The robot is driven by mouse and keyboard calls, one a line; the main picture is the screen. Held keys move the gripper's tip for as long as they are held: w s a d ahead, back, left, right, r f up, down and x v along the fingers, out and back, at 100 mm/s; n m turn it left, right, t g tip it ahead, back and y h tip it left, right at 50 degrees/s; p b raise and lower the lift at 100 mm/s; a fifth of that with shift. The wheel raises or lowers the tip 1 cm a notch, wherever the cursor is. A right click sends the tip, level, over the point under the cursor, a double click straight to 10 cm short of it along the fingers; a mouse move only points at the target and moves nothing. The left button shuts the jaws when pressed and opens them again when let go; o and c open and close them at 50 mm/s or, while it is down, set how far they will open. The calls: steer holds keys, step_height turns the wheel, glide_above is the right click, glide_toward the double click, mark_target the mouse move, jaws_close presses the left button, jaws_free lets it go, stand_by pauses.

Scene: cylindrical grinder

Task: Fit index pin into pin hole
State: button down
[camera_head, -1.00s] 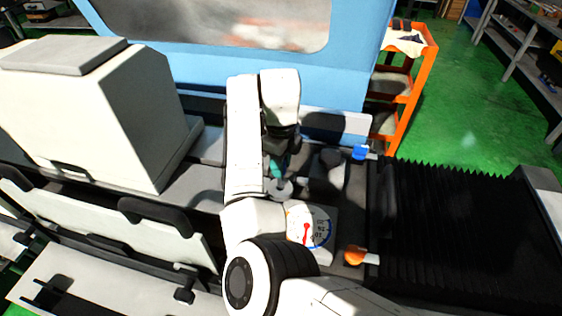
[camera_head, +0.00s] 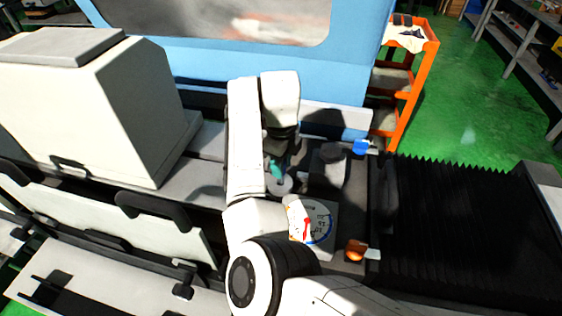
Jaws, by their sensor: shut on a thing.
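My gripper (camera_head: 279,155) points down over the machine bed, partly hidden by my own white arm. It is shut on a small teal piece, which looks like the index pin (camera_head: 275,170). The pin's lower end is close above or at a light grey round part (camera_head: 281,186); I cannot tell whether they touch. The pin hole cannot be made out. A white dial plate (camera_head: 318,224) with a red pointer and a blue arc lies just in front, partly covered by my arm.
Black bellows (camera_head: 455,220) cover the right side. A large cream housing (camera_head: 90,110) stands left, and a blue machine panel (camera_head: 220,55) rises behind. An orange cart (camera_head: 409,90) is beyond.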

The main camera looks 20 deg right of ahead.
steer(key=shift+f+b, duration=1.05)
steer(key=shift+f, duration=1)
steer(key=c, duration=0.8)
jaws_free()
steer(key=shift+o, duration=0.2)
step_height(320, 180, up, 11)
steer(key=shift+f+b, duration=0.1)
steer(key=shift+b, duration=0.7)
steer(key=shift+f, duration=0.1)
